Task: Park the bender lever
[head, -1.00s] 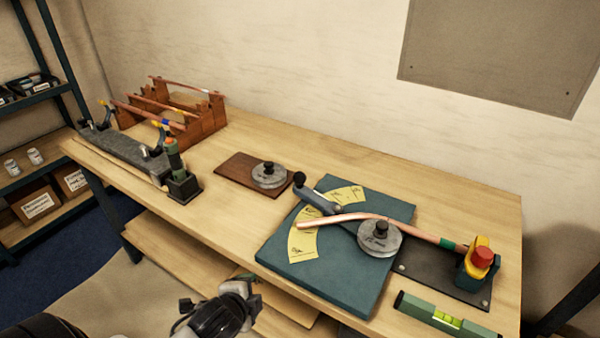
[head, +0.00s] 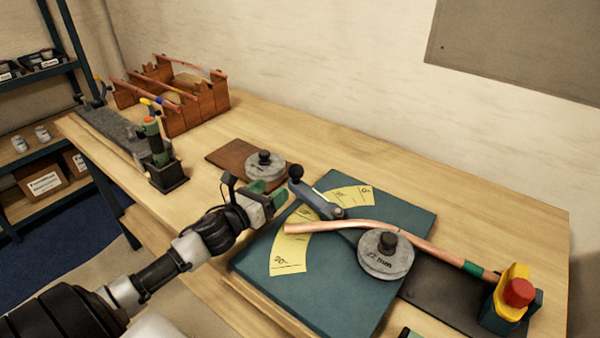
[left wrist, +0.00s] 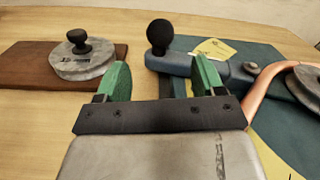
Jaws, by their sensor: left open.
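The bender lever (head: 317,200) is a blue-grey arm with a black ball knob at its left end, lying over the blue bender plate (head: 258,258). A bent copper pipe (head: 350,223) runs past the grey 22 mm former (head: 385,262) to a red-and-yellow clamp (head: 512,295). My right gripper is not in view.
A second grey former (head: 264,170) sits on a brown board (head: 228,153) behind my left gripper. Yellow angle cards (head: 290,255) lie on the plate. Bare tabletop lies behind it.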

